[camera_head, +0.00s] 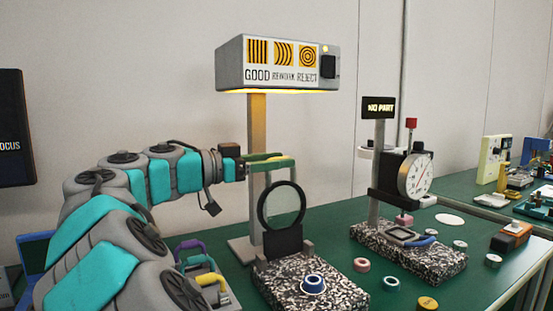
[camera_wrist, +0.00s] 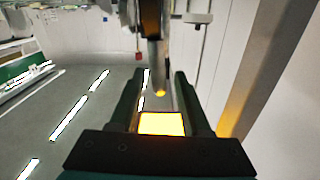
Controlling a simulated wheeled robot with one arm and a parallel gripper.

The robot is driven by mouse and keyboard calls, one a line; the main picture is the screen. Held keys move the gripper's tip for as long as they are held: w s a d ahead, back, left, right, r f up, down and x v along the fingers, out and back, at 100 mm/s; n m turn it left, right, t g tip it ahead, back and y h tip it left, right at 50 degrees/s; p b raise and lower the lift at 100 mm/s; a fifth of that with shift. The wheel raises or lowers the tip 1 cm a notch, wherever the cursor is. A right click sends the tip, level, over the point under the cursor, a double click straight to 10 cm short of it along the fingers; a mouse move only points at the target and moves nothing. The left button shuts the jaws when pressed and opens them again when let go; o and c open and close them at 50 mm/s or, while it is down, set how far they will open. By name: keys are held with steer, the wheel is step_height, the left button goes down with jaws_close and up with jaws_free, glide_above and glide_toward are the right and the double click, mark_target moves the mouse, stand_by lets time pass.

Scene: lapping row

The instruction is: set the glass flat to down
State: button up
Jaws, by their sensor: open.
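The glass flat (camera_head: 282,206) is a round clear disc in a dark ring. It stands upright on a black bracket (camera_head: 281,243) at the back of a speckled granite block (camera_head: 335,292). My gripper (camera_head: 290,161) is open just above the top of the ring, its green fingers pointing right. In the wrist view my gripper (camera_wrist: 157,80) shows both fingers apart, with a glowing yellow-orange patch (camera_wrist: 162,123) between them; I cannot tell what it is. Whether the fingers touch the ring is not clear.
A lamp box (camera_head: 277,63) marked GOOD, REWORK, REJECT hangs over the flat on a post (camera_head: 257,120). A dial gauge stand (camera_head: 415,174) with a NO PART sign is to the right. Small coloured rings lie on the green bench (camera_head: 337,212). Coloured handles (camera_head: 207,277) stand left of the block.

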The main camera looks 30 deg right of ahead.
steer(key=shift+d, duration=0.25)
jaws_close()
stand_by(1.4)
